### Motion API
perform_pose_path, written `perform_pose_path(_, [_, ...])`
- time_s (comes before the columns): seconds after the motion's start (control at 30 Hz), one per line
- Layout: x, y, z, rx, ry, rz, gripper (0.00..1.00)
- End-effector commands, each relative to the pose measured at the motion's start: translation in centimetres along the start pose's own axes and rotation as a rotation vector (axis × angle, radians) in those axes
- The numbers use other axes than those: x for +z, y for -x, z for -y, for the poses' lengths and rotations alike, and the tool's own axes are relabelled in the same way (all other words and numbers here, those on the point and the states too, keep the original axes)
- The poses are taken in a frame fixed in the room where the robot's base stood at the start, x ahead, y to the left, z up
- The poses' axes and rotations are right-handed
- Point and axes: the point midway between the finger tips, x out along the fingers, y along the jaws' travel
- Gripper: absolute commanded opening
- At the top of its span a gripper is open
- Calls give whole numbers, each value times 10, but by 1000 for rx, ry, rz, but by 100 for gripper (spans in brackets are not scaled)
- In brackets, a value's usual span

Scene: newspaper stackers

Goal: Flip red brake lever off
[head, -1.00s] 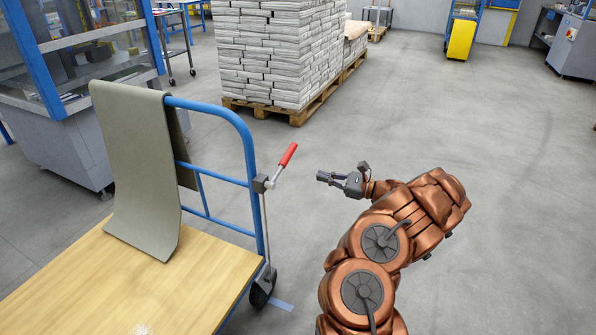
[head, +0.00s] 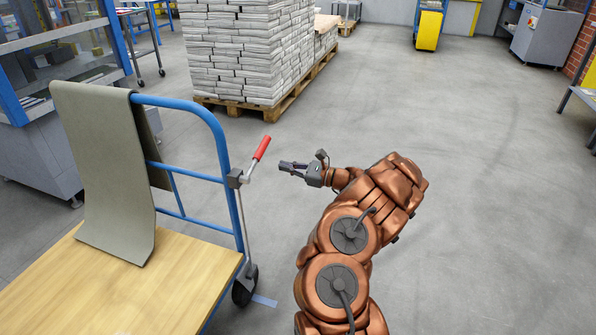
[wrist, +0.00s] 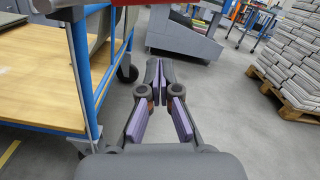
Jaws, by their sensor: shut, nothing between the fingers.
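The red brake lever (head: 261,148) sits on a bracket at the blue frame of a flatbed cart (head: 225,160). Its red grip tilts up and to the right. My gripper (head: 284,166) is just right of the lever and a little lower in the head view, with a small gap in the picture. The fingers are shut and empty, pointing left. In the wrist view the shut fingers (wrist: 159,75) are in the middle. A red strip (wrist: 130,2), likely the lever grip, crosses the top edge, mostly cut off.
The cart has a wooden deck (head: 110,290) and a grey-green sheet (head: 105,170) draped over its rail. A pallet of stacked newspapers (head: 255,50) stands behind. A glazed blue-framed machine (head: 50,60) is at left. The floor right of my arm is clear.

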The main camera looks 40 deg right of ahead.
Motion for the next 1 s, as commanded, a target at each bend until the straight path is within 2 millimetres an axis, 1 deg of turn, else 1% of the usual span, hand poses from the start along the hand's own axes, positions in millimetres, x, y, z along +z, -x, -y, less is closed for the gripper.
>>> perform_pose_path(0.03, [-2,-10,-2,4,0,0,0])
perform_pose_path(0.2, [-2,-40,-1,1,0,-2,0])
perform_pose_path(0.3, [11,-39,1,-2,3,1,0])
perform_pose_path(0.5, [27,-43,1,-2,2,-1,0])
perform_pose_path(0.77, [37,-46,0,-2,0,-2,0])
perform_pose_path(1.0, [38,-46,0,-1,0,-3,0])
